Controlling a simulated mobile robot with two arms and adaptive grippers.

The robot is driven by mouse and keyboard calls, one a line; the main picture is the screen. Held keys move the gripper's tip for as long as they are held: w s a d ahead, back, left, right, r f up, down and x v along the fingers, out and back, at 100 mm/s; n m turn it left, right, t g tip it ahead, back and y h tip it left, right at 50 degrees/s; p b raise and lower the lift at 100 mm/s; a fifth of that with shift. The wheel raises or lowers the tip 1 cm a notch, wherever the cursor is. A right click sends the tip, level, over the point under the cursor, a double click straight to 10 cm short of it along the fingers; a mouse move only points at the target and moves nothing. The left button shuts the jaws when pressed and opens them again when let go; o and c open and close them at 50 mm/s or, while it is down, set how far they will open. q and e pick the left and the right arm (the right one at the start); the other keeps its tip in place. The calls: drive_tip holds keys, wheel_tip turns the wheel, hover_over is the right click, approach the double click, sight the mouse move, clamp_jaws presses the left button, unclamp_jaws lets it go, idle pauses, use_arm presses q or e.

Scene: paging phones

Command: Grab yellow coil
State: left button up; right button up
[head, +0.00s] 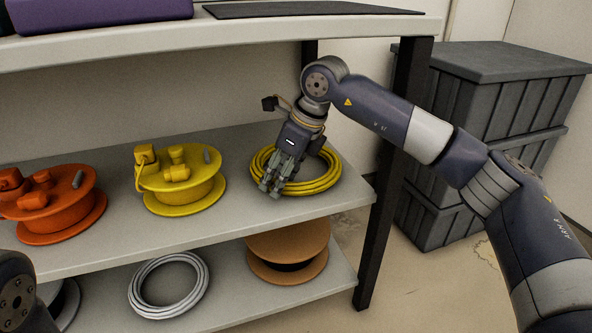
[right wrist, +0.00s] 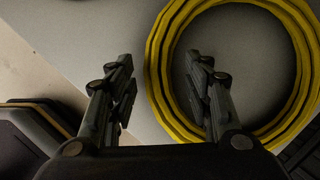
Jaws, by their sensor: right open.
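The yellow coil (head: 322,183) lies flat on the middle shelf (head: 240,225), near the shelf's right end. My right gripper (head: 274,184) is over the coil's left front part in the head view, fingers pointing down. In the right wrist view my right gripper (right wrist: 160,80) is open, its jaws apart and empty. There the ring of the yellow coil (right wrist: 157,75) passes between the two fingers, with one finger over the ring's open middle and the other outside it. I cannot tell whether the fingertips touch the coil. My left gripper is not in view.
A yellow cable reel (head: 190,194) and an orange reel (head: 55,215) stand left of the coil. A white coil (head: 135,290) and a brown spool (head: 300,240) are on the lower shelf. The upper shelf (head: 240,30) and a black post (head: 385,170) are close to my right arm. Grey crates (head: 500,110) stand right.

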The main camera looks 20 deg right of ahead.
clamp_jaws()
drive_tip(key=shift+r, duration=0.1)
drive_tip(key=shift+r, duration=0.15)
